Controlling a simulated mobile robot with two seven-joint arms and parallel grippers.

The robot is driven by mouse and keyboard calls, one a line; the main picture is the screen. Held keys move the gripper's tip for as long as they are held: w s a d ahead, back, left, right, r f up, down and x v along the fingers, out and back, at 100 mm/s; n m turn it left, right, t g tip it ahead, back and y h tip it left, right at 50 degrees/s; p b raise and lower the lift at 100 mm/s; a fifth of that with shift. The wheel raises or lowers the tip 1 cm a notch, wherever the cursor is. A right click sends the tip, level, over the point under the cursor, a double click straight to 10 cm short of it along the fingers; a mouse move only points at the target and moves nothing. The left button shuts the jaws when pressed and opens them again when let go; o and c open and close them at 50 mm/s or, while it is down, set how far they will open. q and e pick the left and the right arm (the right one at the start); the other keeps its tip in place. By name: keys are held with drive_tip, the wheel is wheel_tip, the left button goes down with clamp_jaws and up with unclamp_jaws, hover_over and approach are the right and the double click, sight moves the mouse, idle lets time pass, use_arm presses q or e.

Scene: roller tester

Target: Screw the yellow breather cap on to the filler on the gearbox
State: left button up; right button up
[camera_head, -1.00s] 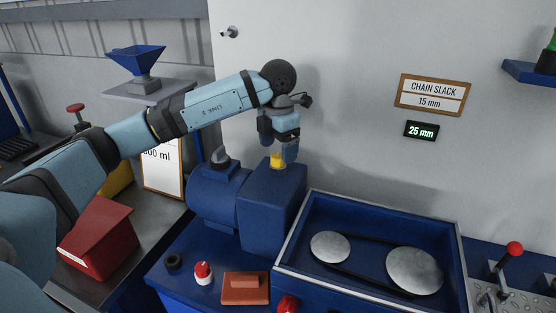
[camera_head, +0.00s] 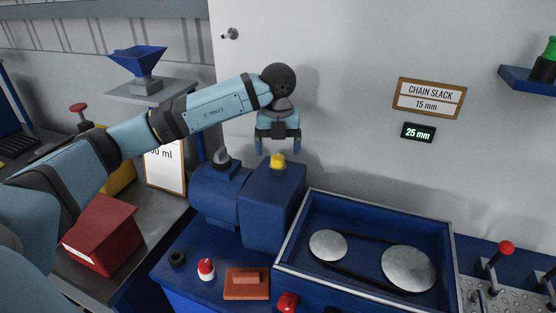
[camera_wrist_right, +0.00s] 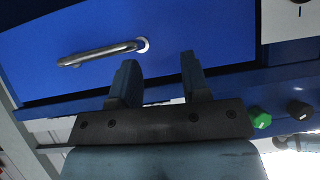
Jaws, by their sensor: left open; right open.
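The yellow breather cap (camera_head: 278,160) sits on top of the blue gearbox (camera_head: 268,205), where the filler is. The filler itself is hidden under the cap, so I cannot tell how far the cap is screwed on. My left gripper (camera_head: 278,149) is open, pointing down just above the cap, with its fingers apart and nothing between them. In the right wrist view my right gripper (camera_wrist_right: 158,80) is open and empty in front of a blue panel with a metal handle (camera_wrist_right: 105,52).
A blue motor (camera_head: 217,188) adjoins the gearbox on its left. A blue tray with two discs and a chain (camera_head: 378,262) lies to the right. The chain slack display (camera_head: 418,132) reads 25 mm.

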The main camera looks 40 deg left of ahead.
use_arm(q)
drive_tip(key=shift+n, duration=0.6)
drive_tip(key=n+p, duration=0.1)
drive_tip(key=n, duration=0.2)
drive_tip(key=shift+r+n+p, duration=0.15)
drive_tip(key=shift+n+p, duration=0.25)
drive_tip(key=n+p, duration=0.2)
drive_tip(key=n, duration=0.2)
drive_tip(key=shift+n, duration=0.3)
drive_tip(key=n+p, duration=0.1)
drive_tip(key=n, duration=0.2)
drive_tip(key=shift+n, duration=0.3)
drive_tip(key=n+p, duration=0.2)
drive_tip(key=n, duration=0.2)
drive_tip(key=shift+n+p, duration=0.5)
drive_tip(key=shift+n, duration=0.3)
drive_tip(key=shift+f, duration=0.2)
